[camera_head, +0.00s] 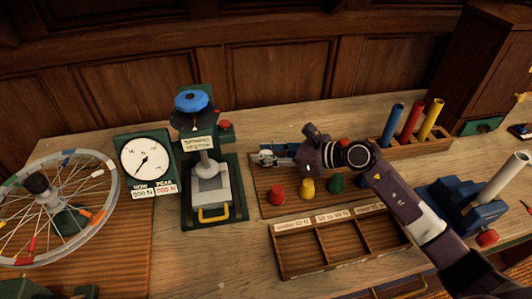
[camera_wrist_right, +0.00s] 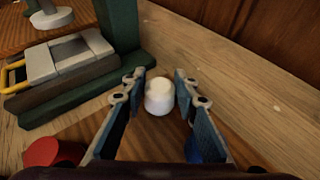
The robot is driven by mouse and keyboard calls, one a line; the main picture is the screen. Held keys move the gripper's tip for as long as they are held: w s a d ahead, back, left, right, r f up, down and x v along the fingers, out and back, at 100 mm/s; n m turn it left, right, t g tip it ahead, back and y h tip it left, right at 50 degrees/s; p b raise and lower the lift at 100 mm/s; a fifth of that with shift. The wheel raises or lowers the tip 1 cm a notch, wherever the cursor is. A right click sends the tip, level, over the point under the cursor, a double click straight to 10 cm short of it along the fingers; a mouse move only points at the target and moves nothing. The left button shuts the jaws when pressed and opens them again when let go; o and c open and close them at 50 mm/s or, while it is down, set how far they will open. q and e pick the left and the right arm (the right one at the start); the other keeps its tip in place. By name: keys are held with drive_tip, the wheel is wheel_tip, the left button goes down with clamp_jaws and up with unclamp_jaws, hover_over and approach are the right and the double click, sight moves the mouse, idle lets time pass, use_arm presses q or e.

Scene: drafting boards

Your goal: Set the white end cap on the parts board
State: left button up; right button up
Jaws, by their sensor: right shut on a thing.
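My right gripper (camera_head: 268,155) is over the back left of the brown parts board (camera_head: 262,183). In the right wrist view its two fingers (camera_wrist_right: 158,92) are shut on the white end cap (camera_wrist_right: 159,98), which is upright at the board's far edge. I cannot tell if the cap touches the board. In the head view the gripper hides most of the cap. My left gripper is out of view.
A green press (camera_head: 207,150) with a yellow handle stands just left of the board, beside a dial gauge (camera_head: 145,158). A three-slot tray (camera_head: 345,240) lies in front. A tube rack (camera_head: 420,125) and a blue vise (camera_head: 455,203) are at the right. A spoked wheel (camera_head: 100,215) is far left.

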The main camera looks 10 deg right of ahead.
drive_tip(key=shift+f, duration=0.25)
drive_tip(key=shift+f, duration=0.2)
drive_tip(key=o, duration=1.2)
drive_tip(key=shift+c, duration=0.2)
drive_tip(key=shift+r, duration=0.15)
